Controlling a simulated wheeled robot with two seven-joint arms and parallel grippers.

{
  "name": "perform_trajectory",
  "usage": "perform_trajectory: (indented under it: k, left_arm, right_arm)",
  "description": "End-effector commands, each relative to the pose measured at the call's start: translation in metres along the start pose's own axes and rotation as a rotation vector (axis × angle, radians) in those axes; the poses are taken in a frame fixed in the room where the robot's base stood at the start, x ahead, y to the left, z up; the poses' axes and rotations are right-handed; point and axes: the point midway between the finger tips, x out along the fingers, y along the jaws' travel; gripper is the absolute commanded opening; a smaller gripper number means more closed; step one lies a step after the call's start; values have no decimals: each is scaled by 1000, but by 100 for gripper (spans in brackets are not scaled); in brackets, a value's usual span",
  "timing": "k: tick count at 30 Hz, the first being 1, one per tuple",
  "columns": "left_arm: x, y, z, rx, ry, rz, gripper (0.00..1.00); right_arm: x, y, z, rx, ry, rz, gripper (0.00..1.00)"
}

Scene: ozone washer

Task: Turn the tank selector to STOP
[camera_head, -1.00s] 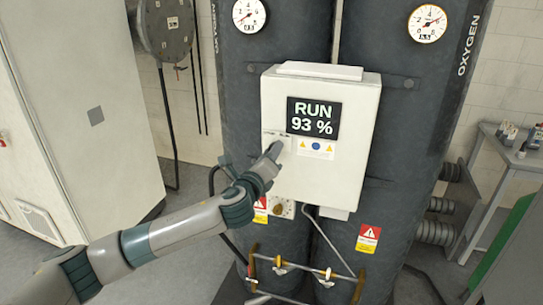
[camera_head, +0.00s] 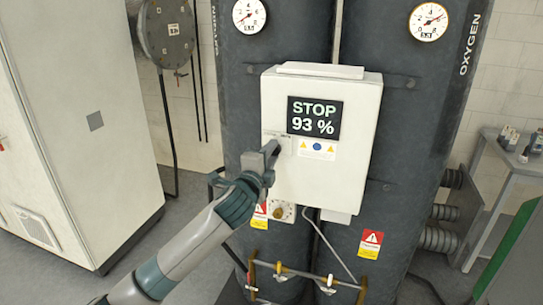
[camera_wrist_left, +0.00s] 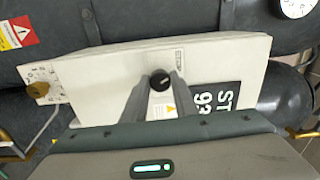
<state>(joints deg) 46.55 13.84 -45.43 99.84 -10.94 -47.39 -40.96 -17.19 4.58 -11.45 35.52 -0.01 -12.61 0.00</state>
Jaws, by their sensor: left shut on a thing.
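The white control box (camera_head: 330,183) is mounted in front of two dark oxygen tanks. Its display (camera_head: 314,118) reads STOP and 93 %. My left gripper (camera_head: 273,148) is at the left side of the box's front and hides the tank selector in the head view. In the left wrist view the selector is a round black knob (camera_wrist_left: 159,80) with a light mark, held between the two fingers of my left gripper (camera_wrist_left: 161,84). The knob's lettering is too small to read. Part of the display (camera_wrist_left: 217,98) shows at the right there. My right gripper is out of view.
The dark tanks (camera_head: 235,100) stand behind the box, with gauges on top. Pipes and valves (camera_head: 305,275) run below it. A brass knob (camera_head: 280,212) sits under the box's lower left. A white cabinet (camera_head: 70,130) stands at the left, a small table (camera_head: 510,165) at the right.

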Motion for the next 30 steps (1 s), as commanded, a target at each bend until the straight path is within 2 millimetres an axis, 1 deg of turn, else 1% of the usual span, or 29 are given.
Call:
perform_trajectory:
  k: [6, 18, 19, 20, 21, 30]
  left_arm:
    - [0, 1, 0, -51, -1, 2, 4]
    - [0, 1, 0, -59, -1, 2, 4]
    - [0, 1, 0, -59, -1, 2, 33]
    - [0, 1, 0, -59, -1, 2, 40]
    - [0, 1, 0, -59, -1, 2, 45]
    - [0, 0, 0, -58, 0, 1, 45]
  right_arm:
    - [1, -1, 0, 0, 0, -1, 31]
    - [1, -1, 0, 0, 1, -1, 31]
    - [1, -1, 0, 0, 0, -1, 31]
    - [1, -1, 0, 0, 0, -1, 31]
    - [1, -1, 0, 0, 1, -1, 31]
    - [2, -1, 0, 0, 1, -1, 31]
